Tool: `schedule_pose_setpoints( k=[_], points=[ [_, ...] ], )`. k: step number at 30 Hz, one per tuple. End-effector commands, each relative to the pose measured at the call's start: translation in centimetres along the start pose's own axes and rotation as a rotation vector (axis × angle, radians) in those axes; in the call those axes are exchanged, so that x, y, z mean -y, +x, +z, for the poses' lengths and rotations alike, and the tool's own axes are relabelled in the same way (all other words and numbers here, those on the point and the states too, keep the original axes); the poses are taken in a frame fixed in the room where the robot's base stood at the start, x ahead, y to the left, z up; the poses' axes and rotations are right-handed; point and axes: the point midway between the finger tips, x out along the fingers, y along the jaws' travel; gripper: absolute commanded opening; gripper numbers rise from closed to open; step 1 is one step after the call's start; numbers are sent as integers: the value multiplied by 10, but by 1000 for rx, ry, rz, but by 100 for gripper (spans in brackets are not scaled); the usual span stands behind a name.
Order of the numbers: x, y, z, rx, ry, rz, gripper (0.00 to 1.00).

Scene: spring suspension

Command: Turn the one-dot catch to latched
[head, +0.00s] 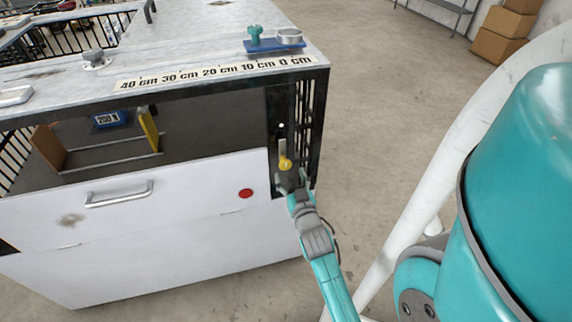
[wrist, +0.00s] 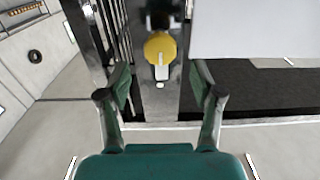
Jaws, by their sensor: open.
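The catch is a round yellow knob (head: 285,164) on the dark metal post at the cabinet's right front corner. A single white dot (head: 281,126) sits on the post above it, and a pale strip lies between knob and dot. In the wrist view the knob (wrist: 159,46) is at upper middle, its pale bar pointing towards the white dot (wrist: 159,86). My gripper (head: 293,184) is just below the knob in the head view. In the wrist view my gripper (wrist: 161,85) is open and empty, its fingers on either side of the post. Contact with the knob cannot be told.
A white drawer front (head: 170,195) with a metal handle and a red button (head: 246,193) is left of the post. A blue tray (head: 274,44) and a centimetre scale (head: 215,71) are on top. Bare concrete floor (head: 390,100) lies to the right.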

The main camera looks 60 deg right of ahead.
Motion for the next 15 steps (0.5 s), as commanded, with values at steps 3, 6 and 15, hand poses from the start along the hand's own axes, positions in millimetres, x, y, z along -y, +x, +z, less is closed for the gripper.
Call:
schedule_pose_setpoints(
  k=[3,6,15],
  points=[
    [0,20,-1,-1,1,0,66],
    [0,34,-1,-2,0,0,66],
    [0,58,0,-1,-1,-1,66]
  ],
)
